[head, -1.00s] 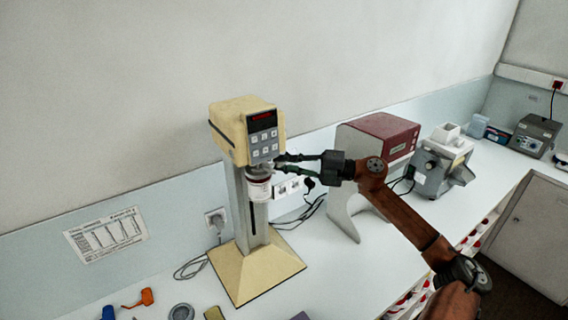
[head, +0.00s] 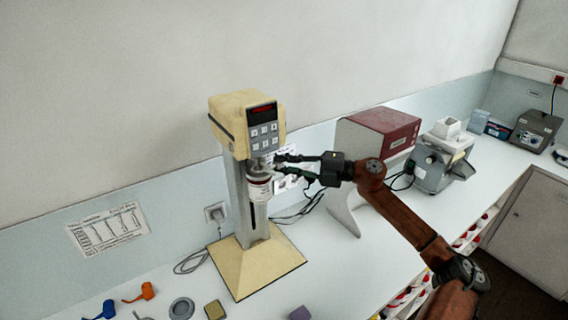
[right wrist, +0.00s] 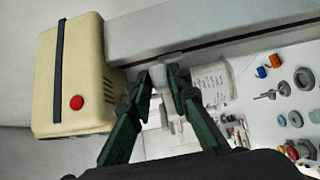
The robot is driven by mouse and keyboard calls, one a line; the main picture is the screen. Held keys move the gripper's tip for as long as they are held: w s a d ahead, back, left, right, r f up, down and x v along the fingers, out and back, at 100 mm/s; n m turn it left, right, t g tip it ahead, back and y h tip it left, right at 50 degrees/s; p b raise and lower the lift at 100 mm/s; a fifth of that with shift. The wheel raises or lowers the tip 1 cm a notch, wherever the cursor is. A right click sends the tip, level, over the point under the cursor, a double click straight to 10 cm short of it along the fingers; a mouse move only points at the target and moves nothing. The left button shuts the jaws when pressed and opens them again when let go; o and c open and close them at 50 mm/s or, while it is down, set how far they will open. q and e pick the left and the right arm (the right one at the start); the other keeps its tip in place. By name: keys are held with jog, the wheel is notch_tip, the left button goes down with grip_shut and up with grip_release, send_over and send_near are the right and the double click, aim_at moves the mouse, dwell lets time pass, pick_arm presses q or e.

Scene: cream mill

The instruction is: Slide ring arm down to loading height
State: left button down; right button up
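The cream mill (head: 232,115) stands on its column (head: 239,195), with a red display and buttons on its head. My right gripper (head: 279,165) reaches in from the right at that height. In the right wrist view its green fingers (right wrist: 165,88) close on both sides of a pale grey part (right wrist: 175,82) that seems to belong to the ring arm. My left gripper is out of view.
The cream base plate (head: 258,264) is clear under the jar. A maroon-topped machine (head: 382,132) stands on the bench to the right, behind my right arm, with cables nearby. Small orange, blue and grey items (head: 181,308) lie at the front left.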

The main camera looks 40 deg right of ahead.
jog(key=o, duration=0.3)
jog(key=v, duration=1.2)
jog(key=shift+r, duration=0.1)
dwell(0.3)
